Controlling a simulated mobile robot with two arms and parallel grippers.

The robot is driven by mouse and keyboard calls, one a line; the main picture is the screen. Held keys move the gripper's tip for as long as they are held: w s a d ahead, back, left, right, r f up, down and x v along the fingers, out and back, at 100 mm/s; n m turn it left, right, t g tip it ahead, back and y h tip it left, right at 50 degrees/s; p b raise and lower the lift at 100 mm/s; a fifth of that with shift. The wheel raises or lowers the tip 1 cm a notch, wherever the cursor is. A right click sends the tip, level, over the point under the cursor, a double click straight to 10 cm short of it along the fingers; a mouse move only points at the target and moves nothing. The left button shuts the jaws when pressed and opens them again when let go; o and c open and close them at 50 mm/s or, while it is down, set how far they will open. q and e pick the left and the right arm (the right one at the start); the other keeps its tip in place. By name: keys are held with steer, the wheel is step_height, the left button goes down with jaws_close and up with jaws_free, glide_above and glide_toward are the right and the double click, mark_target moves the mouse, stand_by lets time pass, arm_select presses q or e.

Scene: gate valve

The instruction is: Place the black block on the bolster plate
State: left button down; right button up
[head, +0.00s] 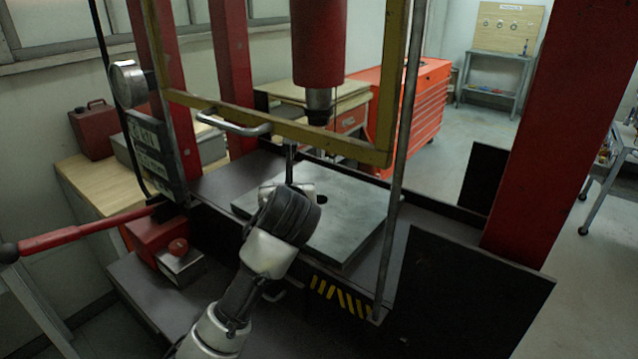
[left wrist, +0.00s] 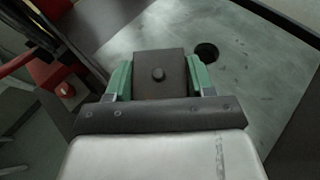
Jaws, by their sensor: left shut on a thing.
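The bolster plate (head: 352,222) is a grey slab with a dark round hole, lying on the press bed in the head view. In the left wrist view the plate (left wrist: 255,60) fills the upper right. My left gripper (head: 288,188) is over the plate's left part, left of the hole. In the left wrist view its green-tipped fingers (left wrist: 159,78) are shut on the black block (left wrist: 160,92), a square dark piece with a small round knob. The wrist hides most of the block in the head view. I cannot tell whether the block touches the plate. My right gripper is out of view.
A yellow guard frame (head: 270,122) and the red press ram (head: 319,45) stand over the plate. A thin grey rod (head: 400,150) rises at the plate's right. A red lever (head: 85,234) extends at left. The plate's right part is clear.

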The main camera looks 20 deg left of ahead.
arm_select(q)
steer(key=w+d+f+p, duration=0.1)
steer(key=w, duration=0.2)
steer(key=w+d+f+p, duration=0.1)
steer(key=w, duration=0.2)
steer(key=w+d+f+p, duration=0.1)
steer(key=w, duration=0.2)
steer(key=shift+w+d+f+p, duration=0.15)
steer(key=shift+w+d+p, duration=0.05)
steer(key=shift+w+p, duration=0.15)
steer(key=c, duration=0.7)
jaws_free()
steer(key=shift+f, duration=0.25)
steer(key=shift+c, duration=0.2)
steer(key=o, duration=0.3)
steer(key=shift+s+r, duration=0.1)
steer(key=shift+o, duration=0.2)
steer(key=b+v, duration=0.2)
steer(key=v, duration=1)
